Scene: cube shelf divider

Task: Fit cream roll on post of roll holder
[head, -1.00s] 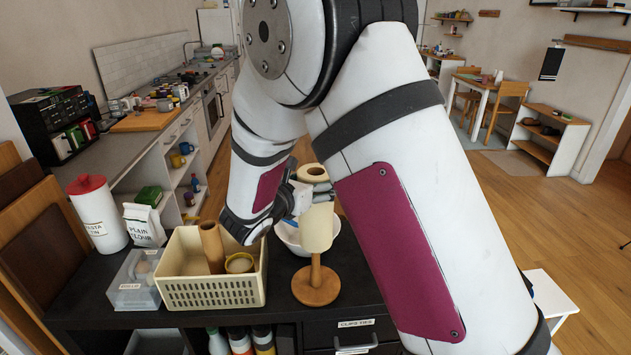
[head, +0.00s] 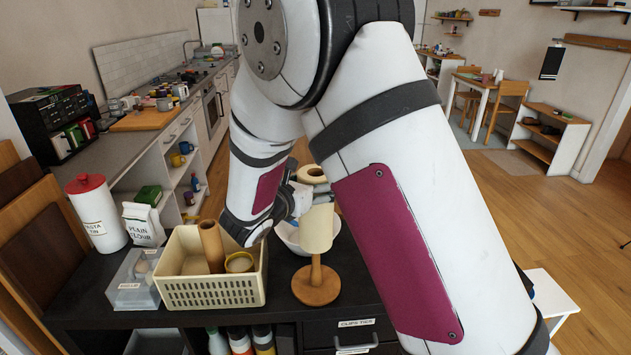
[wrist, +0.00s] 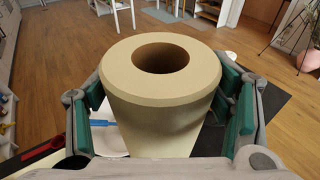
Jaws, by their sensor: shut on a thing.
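The cream roll (head: 317,231) is upright in my gripper (head: 313,195), whose fingers close on its upper part. In the wrist view the roll (wrist: 160,112) sits between the green pads, its round hole facing the camera; the inside is dark and no post tip shows. The roll holder (head: 316,287) is wooden, with a round base on the black counter. A short length of its post (head: 316,264) shows directly below the roll's lower edge. The rest of the post is hidden by the roll, and I cannot tell how far it is inside.
A cream basket (head: 212,292) left of the holder holds a brown tube (head: 211,246) and a round yellowish item (head: 239,263). A white bowl (head: 290,238) stands behind the roll. A clear box (head: 134,283), flour bag (head: 144,226) and red-lidded tin (head: 96,213) are further left.

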